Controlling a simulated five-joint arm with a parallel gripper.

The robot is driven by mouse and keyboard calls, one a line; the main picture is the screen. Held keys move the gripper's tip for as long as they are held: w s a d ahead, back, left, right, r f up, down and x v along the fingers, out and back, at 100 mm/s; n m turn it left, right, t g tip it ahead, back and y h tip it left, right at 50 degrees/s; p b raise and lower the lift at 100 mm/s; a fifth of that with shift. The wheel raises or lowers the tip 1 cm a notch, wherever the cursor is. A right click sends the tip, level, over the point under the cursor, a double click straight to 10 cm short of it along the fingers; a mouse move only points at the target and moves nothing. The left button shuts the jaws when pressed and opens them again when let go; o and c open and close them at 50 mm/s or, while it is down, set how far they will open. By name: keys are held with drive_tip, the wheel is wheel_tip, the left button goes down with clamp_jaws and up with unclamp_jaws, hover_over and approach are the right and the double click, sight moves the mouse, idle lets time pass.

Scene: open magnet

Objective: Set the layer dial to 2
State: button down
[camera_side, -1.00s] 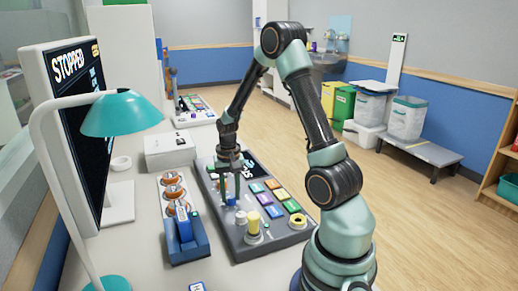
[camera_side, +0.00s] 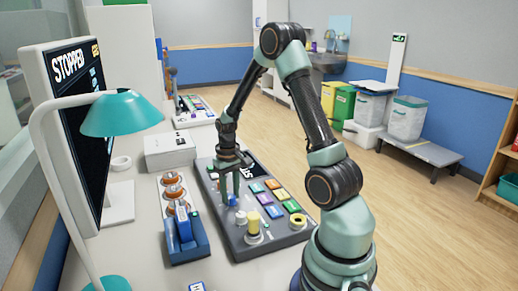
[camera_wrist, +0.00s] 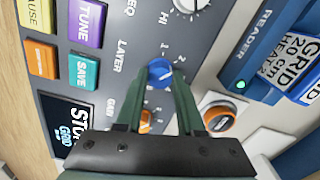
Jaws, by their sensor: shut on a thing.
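The layer dial (camera_wrist: 160,72) is a round blue knob beside the printed word LAYER in the wrist view, with small numbers around it. Its pointer is too small to read. In the side view the dial (camera_side: 232,201) is partly hidden by my fingers. My gripper (camera_wrist: 161,77) points down at the panel, its two green fingers on either side of the dial and shut on it. In the side view my gripper (camera_side: 230,200) is low over the left part of the grey control panel (camera_side: 243,252).
An orange gain knob (camera_wrist: 146,119) lies between my fingers, near the dial. A white knob (camera_wrist: 186,5) marked HI is on the other side. A blue card reader (camera_wrist: 262,55) stands close by. The desk lamp (camera_side: 122,114) and monitor (camera_side: 85,120) are at the left.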

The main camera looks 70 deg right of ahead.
sight(231, 196)
drive_tip(key=shift+s+d, duration=0.1)
drive_tip(key=shift+s, duration=0.05)
drive_tip(key=c, duration=0.5)
unclamp_jaws()
drive_tip(key=shift+r, duration=0.1)
drive_tip(key=shift+r, duration=0.4)
wheel_tip(231, 196, up, 11)
drive_tip(key=shift+r, duration=0.1)
